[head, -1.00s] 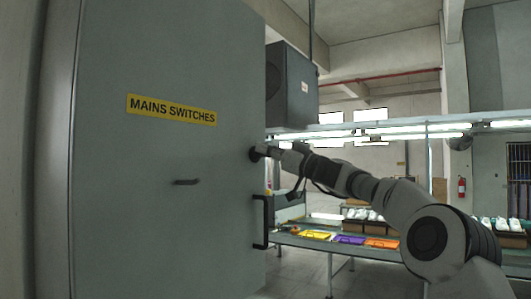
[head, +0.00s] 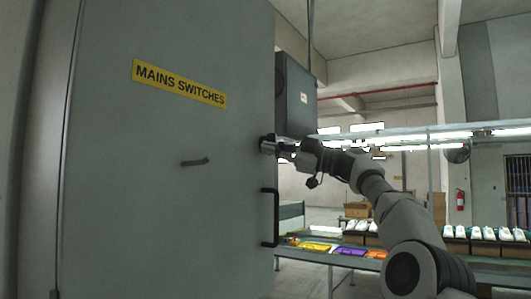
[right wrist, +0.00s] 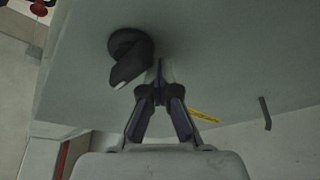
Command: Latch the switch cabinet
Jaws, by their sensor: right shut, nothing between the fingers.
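The switch cabinet's grey door (head: 130,200) fills the left of the head view, with a yellow MAINS SWITCHES label (head: 180,83). A black latch knob (head: 266,143) sits near the door's right edge. In the right wrist view the knob (right wrist: 128,55) has a round base and a protruding wing that points down and left. My right gripper (head: 283,148) is shut and empty, its fingertips (right wrist: 160,85) close beside the wing; whether they touch cannot be told. My left gripper is not in view.
A black bar handle (head: 275,217) is on the door edge below the knob, and a small dark lever (head: 195,162) is mid-door. A grey box (head: 297,97) hangs behind. A bench with coloured trays (head: 350,249) and shoes (head: 480,233) stands to the right.

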